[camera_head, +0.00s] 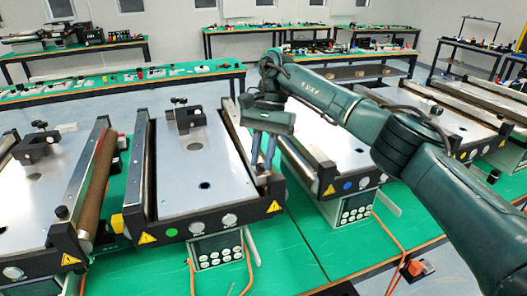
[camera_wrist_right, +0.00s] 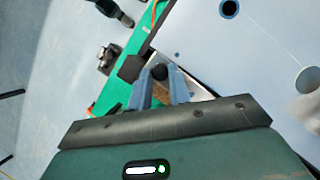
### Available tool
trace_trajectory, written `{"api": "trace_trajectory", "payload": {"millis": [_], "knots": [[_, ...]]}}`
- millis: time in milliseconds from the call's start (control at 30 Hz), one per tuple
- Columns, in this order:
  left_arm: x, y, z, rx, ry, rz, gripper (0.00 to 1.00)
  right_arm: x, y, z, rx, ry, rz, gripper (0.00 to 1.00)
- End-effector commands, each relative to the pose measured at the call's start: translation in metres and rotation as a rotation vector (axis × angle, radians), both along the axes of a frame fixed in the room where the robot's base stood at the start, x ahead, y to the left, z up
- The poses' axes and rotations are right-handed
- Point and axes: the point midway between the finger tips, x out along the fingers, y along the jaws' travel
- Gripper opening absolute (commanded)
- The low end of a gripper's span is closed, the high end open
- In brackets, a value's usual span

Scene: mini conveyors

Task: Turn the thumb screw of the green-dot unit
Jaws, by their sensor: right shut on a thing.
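The green-dot unit is the mini conveyor (camera_head: 205,165) in the middle of the head view, with a green dot (camera_head: 171,232) on its near end plate. My right gripper (camera_head: 262,169) reaches down to the near right corner of this unit. In the right wrist view a round black thumb screw (camera_wrist_right: 159,73) sits at the tips of the two blue-grey fingers, and the right gripper (camera_wrist_right: 159,82) is shut on it. In the head view the fingers hide most of the screw. My left gripper is in neither view.
A blue-dot conveyor (camera_head: 322,150) stands close on the right, and another conveyor (camera_head: 40,190) on the left. Control boxes (camera_head: 216,250) with buttons hang under the front ends. Orange cables lie on the green table (camera_head: 290,265). Benches with small parts stand behind.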

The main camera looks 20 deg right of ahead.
Motion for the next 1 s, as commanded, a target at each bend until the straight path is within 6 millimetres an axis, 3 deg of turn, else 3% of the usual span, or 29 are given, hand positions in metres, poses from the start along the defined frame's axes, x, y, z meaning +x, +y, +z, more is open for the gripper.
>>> {"api": "trace_trajectory", "payload": {"millis": [600,1000], "knots": [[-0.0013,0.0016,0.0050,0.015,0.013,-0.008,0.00,0.0027,0.0052,0.0014,-0.002,-0.001,0.559,0.00],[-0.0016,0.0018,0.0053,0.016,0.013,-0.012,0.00,0.0028,0.0071,0.0003,-0.001,-0.003,0.761,0.00]]}}
